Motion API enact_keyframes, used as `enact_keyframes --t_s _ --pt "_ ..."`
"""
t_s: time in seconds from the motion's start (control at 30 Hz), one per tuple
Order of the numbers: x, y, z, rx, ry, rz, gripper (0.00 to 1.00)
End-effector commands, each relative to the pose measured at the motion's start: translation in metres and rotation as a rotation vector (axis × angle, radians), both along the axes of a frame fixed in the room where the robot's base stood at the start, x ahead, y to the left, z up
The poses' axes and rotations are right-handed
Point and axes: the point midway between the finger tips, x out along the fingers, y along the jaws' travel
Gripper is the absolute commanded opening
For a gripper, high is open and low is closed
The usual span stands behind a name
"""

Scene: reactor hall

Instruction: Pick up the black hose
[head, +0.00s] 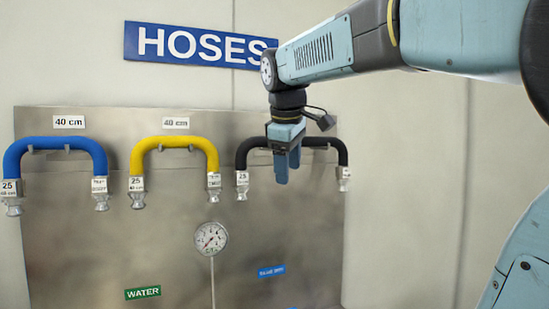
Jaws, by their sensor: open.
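The black hose (323,142) hangs at the right of the steel panel in the head view, bent in an arch with metal couplings at both ends. My gripper (287,172) is open and points down in front of the middle of this hose. It hides the middle of the arch and whatever holds it there. I see no part of the hose clearly between the fingers, and I cannot tell how far the gripper is from it.
A yellow hose (176,143) and a blue hose (56,143) hang on the steel panel (110,245) to the left. A gauge (211,237) stands below on a thin stem. A HOSES sign (200,44) is on the wall above. The wall at right is bare.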

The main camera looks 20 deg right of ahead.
Motion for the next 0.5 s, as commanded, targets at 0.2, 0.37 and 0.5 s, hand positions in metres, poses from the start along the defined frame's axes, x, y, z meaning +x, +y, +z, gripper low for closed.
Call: enact_keyframes --t_s 0.2,0.37,0.5 --pt "0.063 -0.02 0.071 -0.176 0.12 0.242 0.63" --pt "0.102 -0.035 0.111 -0.282 0.221 0.409 0.63" --pt "0.127 -0.046 0.136 -0.346 0.301 0.531 0.63"
